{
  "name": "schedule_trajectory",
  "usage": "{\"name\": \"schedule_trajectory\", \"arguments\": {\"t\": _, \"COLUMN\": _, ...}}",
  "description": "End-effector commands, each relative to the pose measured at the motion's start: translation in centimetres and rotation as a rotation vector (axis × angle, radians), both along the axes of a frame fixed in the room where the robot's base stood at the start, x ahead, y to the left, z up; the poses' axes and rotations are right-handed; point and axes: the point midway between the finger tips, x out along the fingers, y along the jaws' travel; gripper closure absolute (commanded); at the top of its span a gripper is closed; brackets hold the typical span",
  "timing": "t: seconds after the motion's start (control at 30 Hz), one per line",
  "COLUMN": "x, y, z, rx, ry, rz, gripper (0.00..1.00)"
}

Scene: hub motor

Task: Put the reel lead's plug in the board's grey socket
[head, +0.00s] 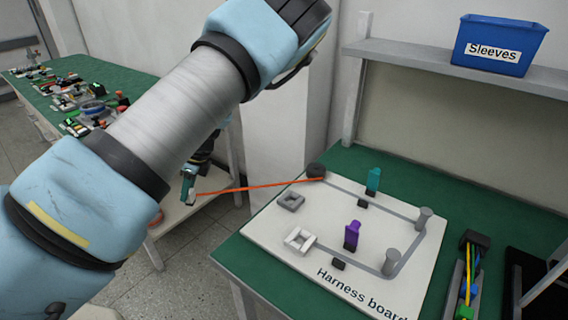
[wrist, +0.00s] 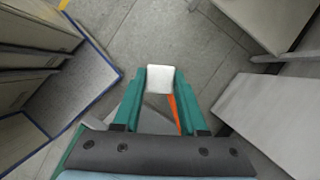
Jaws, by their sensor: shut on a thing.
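My gripper (head: 188,184) hangs in the air left of the harness board (head: 265,232), beyond the green bench's edge. Its teal fingers are shut on the white plug (wrist: 160,79), which shows between the fingertips in the wrist view. The orange lead (head: 255,187) runs taut from the plug to a dark round piece (head: 316,170) at the board's far left corner. In the wrist view the lead (wrist: 173,112) passes back between the fingers. The grey socket (head: 291,201) lies on the board's left part, apart from the plug, and looks empty. A white socket (head: 299,240) sits nearer the front.
A teal clip (head: 373,180), a purple clip (head: 352,235) and grey posts (head: 424,217) stand on the board along a grey track. A blue Sleeves bin (head: 498,46) is on the shelf above. A cluttered green table (head: 130,80) stands at the left. Floor lies beneath my gripper.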

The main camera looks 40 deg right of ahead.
Motion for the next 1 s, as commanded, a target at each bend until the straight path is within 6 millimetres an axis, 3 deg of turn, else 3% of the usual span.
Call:
{"name": "schedule_trajectory", "arguments": {"t": 0.03, "x": -0.8, "y": -1.7, "z": 0.4, "rx": -0.006, "ry": 0.001, "rz": -0.123, "gripper": 1.00}}
{"name": "schedule_trajectory", "arguments": {"t": 0.2, "x": -2.8, "y": -6.3, "z": 1.2, "rx": -0.008, "ry": -0.001, "rz": -0.513, "gripper": 1.00}}
{"name": "schedule_trajectory", "arguments": {"t": 0.6, "x": -8.7, "y": -15.7, "z": 4.0, "rx": -0.009, "ry": -0.003, "rz": -1.332, "gripper": 1.00}}
{"name": "schedule_trajectory", "arguments": {"t": 0.8, "x": -12.7, "y": -20.1, "z": 5.7, "rx": -0.005, "ry": -0.003, "rz": -1.734, "gripper": 1.00}}
{"name": "schedule_trajectory", "arguments": {"t": 1.0, "x": -16.1, "y": -23.0, "z": 7.1, "rx": 0.001, "ry": -0.002, "rz": -2.030, "gripper": 1.00}}
